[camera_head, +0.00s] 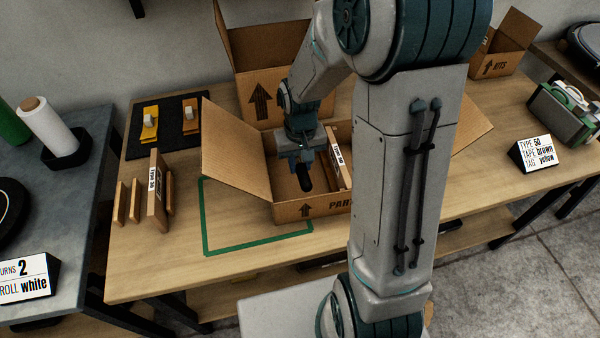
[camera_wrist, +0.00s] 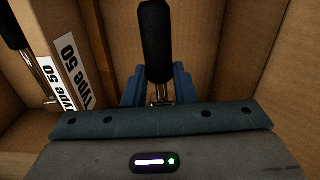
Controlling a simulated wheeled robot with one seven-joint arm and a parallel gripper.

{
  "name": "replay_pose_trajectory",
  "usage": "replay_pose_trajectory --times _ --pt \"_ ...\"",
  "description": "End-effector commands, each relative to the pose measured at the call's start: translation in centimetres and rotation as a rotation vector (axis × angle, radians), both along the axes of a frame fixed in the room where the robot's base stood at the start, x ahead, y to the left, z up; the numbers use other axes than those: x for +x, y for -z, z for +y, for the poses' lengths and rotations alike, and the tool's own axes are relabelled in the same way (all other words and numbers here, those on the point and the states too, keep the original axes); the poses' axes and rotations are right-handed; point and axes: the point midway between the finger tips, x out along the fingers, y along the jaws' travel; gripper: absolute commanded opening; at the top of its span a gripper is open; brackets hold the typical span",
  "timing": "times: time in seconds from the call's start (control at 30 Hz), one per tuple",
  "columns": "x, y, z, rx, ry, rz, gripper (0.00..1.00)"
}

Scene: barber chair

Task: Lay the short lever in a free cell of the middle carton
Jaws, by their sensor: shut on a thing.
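The middle carton (camera_head: 287,212) stands open on the wooden bench, its flaps folded out. My gripper (camera_head: 303,172) reaches down into it and is shut on a short lever. The lever's black handle (camera_wrist: 157,42) sticks out between the blue fingers in the wrist view, with a bit of metal shaft at its base. The handle also shows below the gripper in the head view (camera_head: 304,183). Cardboard walls stand on both sides of it. A second black-handled lever (camera_wrist: 14,28) lies left of the labelled divider (camera_wrist: 92,72). The held lever's lower end is hidden.
Wooden panels (camera_head: 157,190) stand upright left of the carton, beside a green outline (camera_head: 207,240). A black mat (camera_head: 168,128) with yellow items lies behind them. Another carton (camera_head: 497,55) and a sign (camera_head: 538,153) are at right. My arm covers the carton's right part.

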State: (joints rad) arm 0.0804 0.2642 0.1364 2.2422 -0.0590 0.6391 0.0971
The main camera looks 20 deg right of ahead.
Motion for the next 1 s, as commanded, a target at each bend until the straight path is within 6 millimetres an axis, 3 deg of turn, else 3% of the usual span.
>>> replay_pose_trajectory --times 0.37,0.73,0.77,0.8,0.83,1.0 --pt "0.0 4.1 -0.1 0.0 0.001 0.001 0.0" --pt "0.0 4.7 -0.1 0.0 0.002 -0.002 0.0" --pt "0.0 4.6 -0.1 0.0 0.002 -0.002 0.3" --pt "0.0 4.5 -0.1 0.0 0.002 -0.002 0.41" --pt "0.0 4.5 -0.1 0.0 0.002 -0.001 0.46" --pt "0.0 4.5 -0.1 0.0 0.002 -0.001 0.46"
